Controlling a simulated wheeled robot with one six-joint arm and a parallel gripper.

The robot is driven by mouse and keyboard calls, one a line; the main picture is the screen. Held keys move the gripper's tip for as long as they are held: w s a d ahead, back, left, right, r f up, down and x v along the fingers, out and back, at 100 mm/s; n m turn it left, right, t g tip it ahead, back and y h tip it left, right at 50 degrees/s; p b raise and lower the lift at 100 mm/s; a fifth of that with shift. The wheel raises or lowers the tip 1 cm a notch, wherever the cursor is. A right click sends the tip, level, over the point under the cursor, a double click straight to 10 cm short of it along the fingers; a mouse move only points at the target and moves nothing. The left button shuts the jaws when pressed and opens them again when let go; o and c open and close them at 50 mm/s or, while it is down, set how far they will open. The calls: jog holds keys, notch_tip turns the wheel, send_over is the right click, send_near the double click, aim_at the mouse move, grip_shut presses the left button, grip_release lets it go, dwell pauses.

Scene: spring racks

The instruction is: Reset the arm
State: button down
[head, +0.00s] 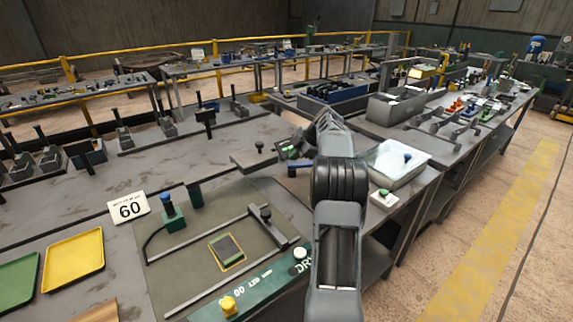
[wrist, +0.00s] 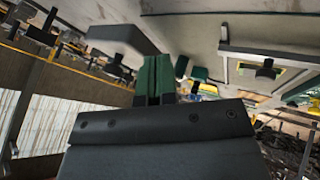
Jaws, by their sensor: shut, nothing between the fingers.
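My arm rises from the lower right of the head view and bends over the workbench (head: 221,155). My gripper (head: 285,153) is at its far end, above the bench, partly hidden by the arm. In the wrist view the green fingers of my gripper (wrist: 154,76) are together, with nothing between them. The wrist view is tilted, with the bench along its top.
A white "60" sign (head: 128,208), a yellow tray (head: 74,262) and a green tray (head: 17,281) are on the left. A pale box (head: 397,165) stands right of my arm. Open floor (head: 470,240) lies to the right.

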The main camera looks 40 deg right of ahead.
jog(key=v, duration=0.6)
notch_tip(320, 180, down, 6)
jog(key=s+m+g+h, duration=0.1)
jog(key=s+m+g, duration=0.1)
jog(key=m, duration=0.9)
jog(key=s+a+m+h+p, duration=0.1)
jog(key=s+a, duration=0.6)
jog(key=a, duration=0.4)
jog(key=s+a+r+m+h+p, duration=0.1)
jog(key=s+a+m, duration=0.1)
jog(key=s+a, duration=0.5)
jog(key=s+a+r+m+h+p, duration=0.1)
jog(key=s+a, duration=0.6)
jog(key=a, duration=0.8)
jog(key=shift+s+a+m+g, duration=0.3)
jog(key=shift+s+a, duration=0.05)
jog(key=shift+a, duration=0.05)
